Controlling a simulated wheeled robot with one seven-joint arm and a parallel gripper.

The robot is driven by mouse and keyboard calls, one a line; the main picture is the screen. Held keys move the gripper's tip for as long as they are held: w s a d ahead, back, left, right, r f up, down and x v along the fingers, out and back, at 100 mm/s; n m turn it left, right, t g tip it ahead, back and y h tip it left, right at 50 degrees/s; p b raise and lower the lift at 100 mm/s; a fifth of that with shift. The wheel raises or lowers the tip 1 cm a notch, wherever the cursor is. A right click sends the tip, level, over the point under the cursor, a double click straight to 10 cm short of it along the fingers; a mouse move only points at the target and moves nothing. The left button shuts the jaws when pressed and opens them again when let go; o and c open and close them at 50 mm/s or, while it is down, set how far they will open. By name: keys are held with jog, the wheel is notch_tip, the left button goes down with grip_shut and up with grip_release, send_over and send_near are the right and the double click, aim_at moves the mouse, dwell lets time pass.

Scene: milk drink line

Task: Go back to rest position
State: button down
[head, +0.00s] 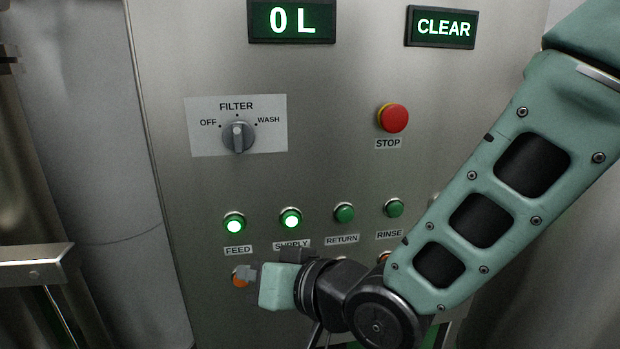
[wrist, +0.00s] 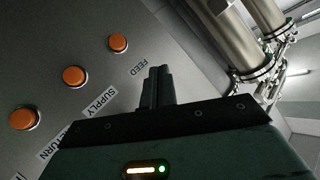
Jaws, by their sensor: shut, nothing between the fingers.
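My gripper (head: 247,275) is in front of the lower left of the control panel, over the row of orange buttons, with its tip close to the orange button (head: 238,282) under FEED. In the wrist view its fingers (wrist: 157,87) are together and empty. The wrist view shows orange buttons by the FEED (wrist: 118,43), SUPPLY (wrist: 74,76) and RETURN (wrist: 25,117) labels. I cannot tell whether the fingertips touch the panel. My arm crosses the lower right of the head view and hides part of the button rows.
The green FEED (head: 234,224) and SUPPLY (head: 290,219) lamps are lit; RETURN (head: 344,213) and RINSE (head: 394,208) look unlit. The filter knob (head: 238,137) points up. A red STOP button (head: 393,118) sits at upper right. Displays read "0 L" (head: 292,20) and "CLEAR" (head: 442,27). Steel pipes (wrist: 232,40) stand beside the panel.

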jog(key=s+d+f+n+g+h+b, duration=0.1)
jog(key=s+d+f+g+h, duration=0.1)
jog(key=d, duration=0.6)
jog(key=s+d+f+n+g+h+b, duration=0.1)
jog(key=s+d+f+g+h+b, duration=0.1)
jog(key=s+d, duration=0.6)
jog(key=s+d+f+g+h+b, duration=0.1)
jog(key=s+d+f+g+h, duration=0.2)
jog(key=s+d+f+h, duration=0.2)
jog(key=d+h, duration=0.2)
jog(key=d, duration=0.1)
jog(key=shift+d+f+n+g+h, duration=0.2)
jog(key=shift+n+g+h, duration=0.1)
jog(key=shift+n, duration=0.1)
